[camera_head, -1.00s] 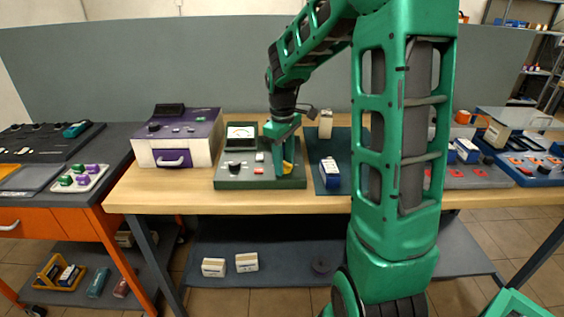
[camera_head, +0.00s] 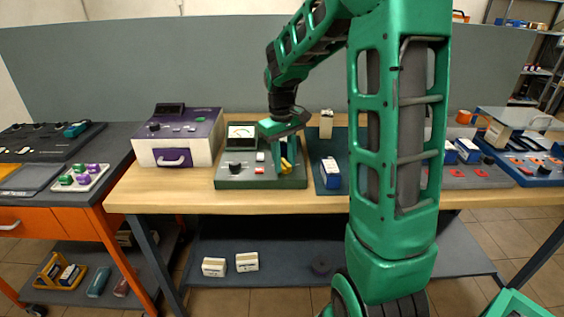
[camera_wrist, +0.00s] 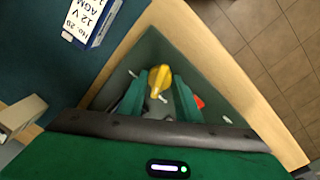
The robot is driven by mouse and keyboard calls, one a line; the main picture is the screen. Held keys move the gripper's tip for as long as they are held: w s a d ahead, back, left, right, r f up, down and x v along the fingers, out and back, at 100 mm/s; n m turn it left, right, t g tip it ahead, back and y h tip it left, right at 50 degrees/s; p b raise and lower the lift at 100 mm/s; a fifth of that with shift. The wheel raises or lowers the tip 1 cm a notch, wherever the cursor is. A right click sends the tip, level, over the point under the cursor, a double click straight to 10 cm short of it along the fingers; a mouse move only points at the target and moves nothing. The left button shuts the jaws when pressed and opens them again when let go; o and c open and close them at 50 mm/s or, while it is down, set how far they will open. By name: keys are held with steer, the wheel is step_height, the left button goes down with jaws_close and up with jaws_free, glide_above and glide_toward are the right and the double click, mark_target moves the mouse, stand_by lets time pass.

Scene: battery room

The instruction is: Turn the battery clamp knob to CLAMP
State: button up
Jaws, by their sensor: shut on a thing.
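The yellow clamp knob (camera_wrist: 158,80) sits on the dark green tester (camera_head: 232,181) on the wooden bench. My gripper (camera_wrist: 155,92) points down at the tester's right part, and its two green fingers are shut on the knob, one on each side. In the head view the knob (camera_head: 286,165) shows beside the fingers, partly hidden by them. The tester also has a dial gauge (camera_head: 241,132) and a black knob (camera_head: 234,167). The labels around the yellow knob are too small to read.
A blue and white battery (camera_head: 331,172) stands on a dark mat right of the tester; its label reads 12 V AGM in the wrist view (camera_wrist: 90,20). A purple and white box (camera_head: 180,140) stands to the left. Bare bench (camera_head: 200,199) lies in front.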

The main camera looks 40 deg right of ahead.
steer(key=m, duration=0.7)
steer(key=shift+w+g, duration=0.1)
steer(key=shift+g, duration=0.2)
steer(key=m, duration=0.6)
steer(key=shift+y, duration=0.3)
steer(key=shift+w+a+m, duration=0.1)
steer(key=shift+m, duration=0.2)
steer(key=o, duration=0.8)
steer(key=shift+r, duration=0.1)
steer(key=r, duration=1)
steer(key=shift+w+r, duration=0.3)
steer(key=shift+w, duration=0.05)
